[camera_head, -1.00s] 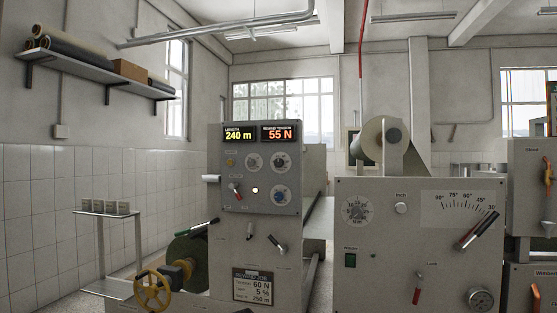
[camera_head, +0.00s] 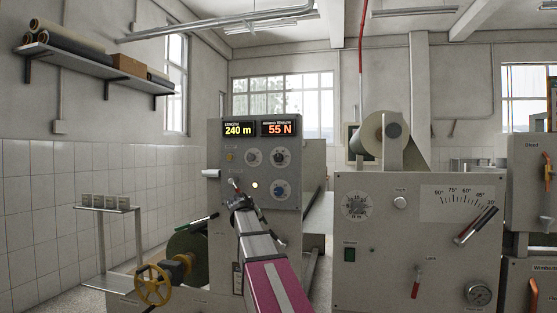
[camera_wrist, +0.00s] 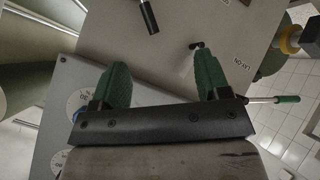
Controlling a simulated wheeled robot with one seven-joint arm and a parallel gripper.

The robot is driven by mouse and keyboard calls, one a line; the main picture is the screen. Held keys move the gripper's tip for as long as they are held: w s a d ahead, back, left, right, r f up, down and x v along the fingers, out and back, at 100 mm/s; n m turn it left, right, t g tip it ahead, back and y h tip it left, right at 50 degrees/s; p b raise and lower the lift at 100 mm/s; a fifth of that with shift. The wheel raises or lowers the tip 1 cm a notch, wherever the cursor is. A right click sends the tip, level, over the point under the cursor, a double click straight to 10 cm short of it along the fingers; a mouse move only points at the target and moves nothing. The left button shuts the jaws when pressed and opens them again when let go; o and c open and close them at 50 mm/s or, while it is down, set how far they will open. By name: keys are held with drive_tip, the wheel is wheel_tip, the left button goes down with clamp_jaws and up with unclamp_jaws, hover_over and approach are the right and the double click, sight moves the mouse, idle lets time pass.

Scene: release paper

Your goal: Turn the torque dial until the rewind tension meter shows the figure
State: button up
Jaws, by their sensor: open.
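The rewind tension meter (camera_head: 279,129) on the grey control panel reads 55 N in orange. My gripper (camera_head: 240,203) is in front of the panel, left of and below the blue dial. In the wrist view my green-padded fingers (camera_wrist: 165,78) are apart with nothing between them.
A length display (camera_head: 238,130) reads 240 m. A yellow handwheel (camera_head: 153,285) is lower left. Another grey machine (camera_head: 385,255) stands right.

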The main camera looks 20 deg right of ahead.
wheel_tip(320, 180, up, 14)
drive_tip(key=w+d+t+h, duration=0.1)
drive_tip(key=d+h, duration=0.1)
drive_tip(key=m+t+h, duration=0.1)
drive_tip(key=m+h, duration=0.1)
approach(277, 157)
drive_tip(key=x, duration=1.1)
drive_tip(key=shift+d, duration=0.1)
drive_tip(key=c, duration=0.9)
